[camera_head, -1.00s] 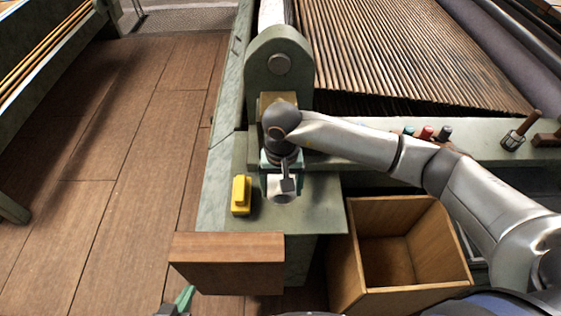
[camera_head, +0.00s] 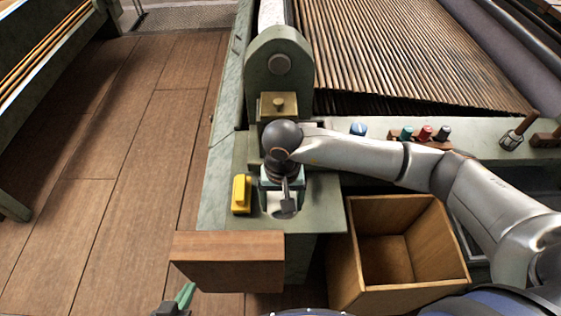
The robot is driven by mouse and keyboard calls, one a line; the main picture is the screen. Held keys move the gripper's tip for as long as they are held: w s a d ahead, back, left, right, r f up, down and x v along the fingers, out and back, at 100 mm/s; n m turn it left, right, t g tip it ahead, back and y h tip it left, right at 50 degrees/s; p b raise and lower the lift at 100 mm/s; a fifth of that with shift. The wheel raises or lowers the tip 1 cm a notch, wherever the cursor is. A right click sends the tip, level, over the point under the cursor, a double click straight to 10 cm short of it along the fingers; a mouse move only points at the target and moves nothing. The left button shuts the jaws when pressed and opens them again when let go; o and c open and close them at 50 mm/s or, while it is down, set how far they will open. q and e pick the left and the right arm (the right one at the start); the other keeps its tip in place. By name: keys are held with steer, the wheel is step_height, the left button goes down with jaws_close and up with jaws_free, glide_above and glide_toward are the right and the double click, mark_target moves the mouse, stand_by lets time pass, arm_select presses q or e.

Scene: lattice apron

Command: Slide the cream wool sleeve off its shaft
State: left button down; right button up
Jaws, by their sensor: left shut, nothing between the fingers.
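A whitish roller (camera_head: 271,12), cut by the top edge, runs behind the green end bracket (camera_head: 279,65). A small cream-white piece (camera_head: 274,203) shows under my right gripper, partly covered by a dark finger. I cannot tell whether either is the cream wool sleeve, and no bare shaft is clear. My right gripper (camera_head: 284,205) points down over the green ledge in front of the bracket; its fingertips are largely hidden by its own body. My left gripper (camera_head: 182,299) shows only in part at the bottom edge, shut and empty, away from the machine.
A brass-coloured block (camera_head: 290,107) sits before the bracket. A yellow block (camera_head: 241,194) stands left of my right gripper. A wooden board (camera_head: 228,262) juts out in front, and an open wooden box (camera_head: 388,261) stands right. Coloured knobs (camera_head: 425,133) line the rail. Floor at left is clear.

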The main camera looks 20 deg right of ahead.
steer(key=shift+s, duration=0.3)
steer(key=shift+s+a+r+p, duration=0.3)
steer(key=shift+s+r+p, duration=0.4)
steer(key=shift+s+r, duration=0.15)
steer(key=shift+s+a+r+p, duration=0.15)
steer(key=shift+s+r+p, duration=0.2)
steer(key=shift+s, duration=0.2)
steer(key=shift+s+a+r+p, duration=0.2)
steer(key=shift+s+r, duration=0.1)
steer(key=shift+s, duration=0.25)
